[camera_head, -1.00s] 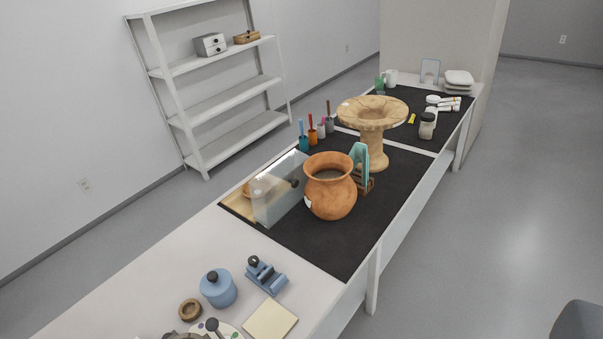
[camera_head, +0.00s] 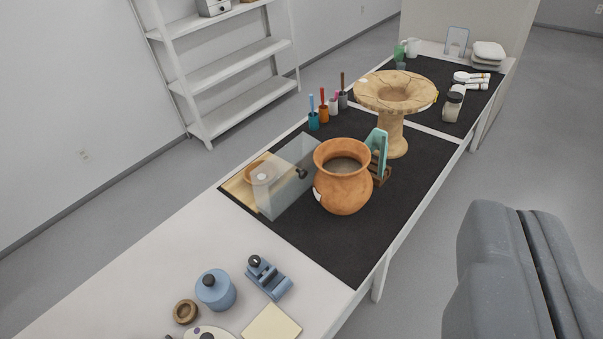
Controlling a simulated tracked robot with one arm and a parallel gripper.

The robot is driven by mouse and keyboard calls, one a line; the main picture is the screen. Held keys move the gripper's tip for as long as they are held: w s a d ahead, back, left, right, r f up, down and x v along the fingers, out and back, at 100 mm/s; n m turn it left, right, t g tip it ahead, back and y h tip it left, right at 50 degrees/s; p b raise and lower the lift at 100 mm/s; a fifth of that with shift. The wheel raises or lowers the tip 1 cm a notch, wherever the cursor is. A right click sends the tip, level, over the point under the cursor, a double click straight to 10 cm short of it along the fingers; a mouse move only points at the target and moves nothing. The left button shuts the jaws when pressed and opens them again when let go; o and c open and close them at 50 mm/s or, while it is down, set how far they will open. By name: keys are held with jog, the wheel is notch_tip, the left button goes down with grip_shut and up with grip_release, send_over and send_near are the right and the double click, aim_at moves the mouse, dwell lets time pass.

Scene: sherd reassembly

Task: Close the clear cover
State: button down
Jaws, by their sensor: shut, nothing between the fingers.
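The clear cover (camera_head: 283,182) is a see-through panel with a dark knob (camera_head: 302,173). It stands raised and tilted at the left edge of the black mat, between a light wooden tray (camera_head: 240,190) and the orange pot. A small orange-brown bowl (camera_head: 262,173) sits in the tray and partly shows through the panel. My gripper (camera_head: 522,215) is the grey pair of fingers at the lower right. It is shut and empty, over the floor side of the table, well apart from the cover.
The orange pot (camera_head: 342,185) stands close right of the cover, with a teal piece in a wooden stand (camera_head: 380,155) beside it. A large cracked stone-coloured pedestal bowl (camera_head: 395,95) and several cups with tools stand behind. A blue jar (camera_head: 215,290) sits on the white near table.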

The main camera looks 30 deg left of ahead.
aim_at(292, 180)
jog(key=w+a+f+m+t+y+b, duration=0.1)
jog(key=w+a+f+m, duration=0.1)
jog(key=w+a+f, duration=0.45)
jog(key=w+a+f+m+b, duration=0.15)
jog(key=w+a, duration=0.25)
jog(key=w, duration=0.5)
jog(key=w+a+f+m+t+y+b, duration=0.1)
jog(key=w+a+f+m, duration=0.2)
jog(key=w+a, duration=0.35)
jog(key=w+a+f+m+t+h+b, duration=0.1)
jog(key=w+a+f+m, duration=0.2)
jog(key=w+f, duration=0.35)
jog(key=w+a+f+m+b, duration=0.1)
jog(key=w+a+f+m, duration=0.2)
jog(key=f, duration=0.6)
jog(key=w+a+f+m+t+h+b, duration=0.1)
jog(key=w+a+f+m, duration=0.2)
jog(key=f, duration=0.5)
jog(key=w+a+f+m+g+h+b, duration=0.1)
jog(key=a+f+m, duration=0.15)
jog(key=f, duration=0.65)
jog(key=w+a+f+m+h+b, duration=0.1)
jog(key=f+m, duration=0.2)
jog(key=f, duration=0.5)
jog(key=w, duration=0.9)
jog(key=shift+w+d+r, duration=0.2)
jog(key=shift+w+d, duration=0.1)
